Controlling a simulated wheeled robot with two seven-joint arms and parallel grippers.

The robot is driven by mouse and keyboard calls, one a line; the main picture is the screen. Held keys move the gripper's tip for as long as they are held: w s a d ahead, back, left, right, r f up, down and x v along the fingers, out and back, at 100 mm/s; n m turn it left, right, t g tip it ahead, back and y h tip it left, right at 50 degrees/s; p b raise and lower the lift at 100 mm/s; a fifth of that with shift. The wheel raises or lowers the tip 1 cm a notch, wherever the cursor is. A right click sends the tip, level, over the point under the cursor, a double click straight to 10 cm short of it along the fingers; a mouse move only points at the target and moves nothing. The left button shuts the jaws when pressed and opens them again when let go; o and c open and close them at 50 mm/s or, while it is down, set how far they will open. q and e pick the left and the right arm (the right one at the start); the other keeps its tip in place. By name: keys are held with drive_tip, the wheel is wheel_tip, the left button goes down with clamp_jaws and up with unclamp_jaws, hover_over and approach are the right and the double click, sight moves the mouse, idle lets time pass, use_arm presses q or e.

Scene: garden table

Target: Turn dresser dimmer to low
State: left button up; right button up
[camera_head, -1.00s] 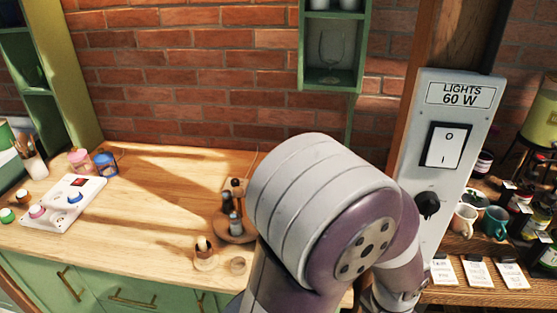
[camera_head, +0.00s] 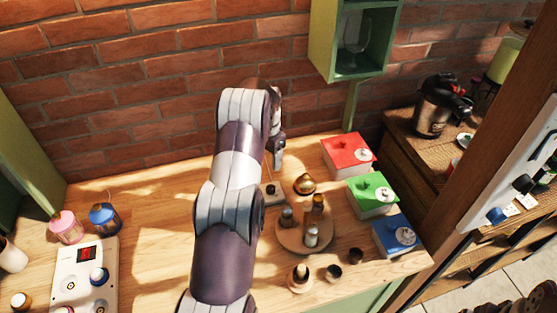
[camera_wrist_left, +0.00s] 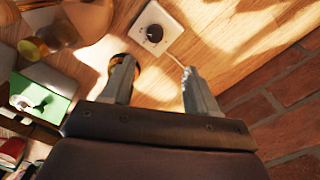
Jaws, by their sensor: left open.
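The dimmer is a small white square plate with a dark round knob (camera_head: 271,193), lying on the wooden dresser top beside the round wooden stand. It shows clearly in the left wrist view (camera_wrist_left: 155,32), just beyond the fingertips, its knob black. My left gripper (camera_head: 279,156) is over the back of the dresser top, near the brick wall. In the left wrist view my left gripper (camera_wrist_left: 157,68) has its two fingers apart, with nothing between them. The dimmer lies apart from the fingers. The knob's exact setting is too small to read. My right gripper does not show.
A golden pot (camera_head: 305,184) stands right of the dimmer. The round stand (camera_head: 294,238) holds several small bottles. Red (camera_head: 348,153), green (camera_head: 373,194) and blue (camera_head: 399,236) boxes line the right side. A white panel (camera_head: 85,275) and two jars are at the left.

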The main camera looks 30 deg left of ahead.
sight(271, 188)
use_arm(q)
drive_tip(key=f, duration=0.1)
drive_tip(key=s+d+f, duration=0.1)
drive_tip(key=f, duration=0.1)
drive_tip(key=shift+s+d, duration=0.25)
drive_tip(key=shift+d, duration=0.05)
drive_tip(key=f, duration=0.2)
drive_tip(key=f+p, duration=0.1)
drive_tip(key=f, duration=0.2)
drive_tip(key=w+a+f+p, duration=0.1)
drive_tip(key=f, duration=0.2)
drive_tip(key=shift+s+d+f, duration=0.1)
drive_tip(key=shift+d+f, duration=0.05)
drive_tip(key=shift+f, duration=0.05)
drive_tip(key=shift+s+d, duration=0.15)
drive_tip(key=shift+d, duration=0.05)
drive_tip(key=shift+a+f, duration=0.1)
drive_tip(key=shift+f, duration=0.05)
drive_tip(key=shift+c, duration=0.6)
drive_tip(key=c, duration=0.9)
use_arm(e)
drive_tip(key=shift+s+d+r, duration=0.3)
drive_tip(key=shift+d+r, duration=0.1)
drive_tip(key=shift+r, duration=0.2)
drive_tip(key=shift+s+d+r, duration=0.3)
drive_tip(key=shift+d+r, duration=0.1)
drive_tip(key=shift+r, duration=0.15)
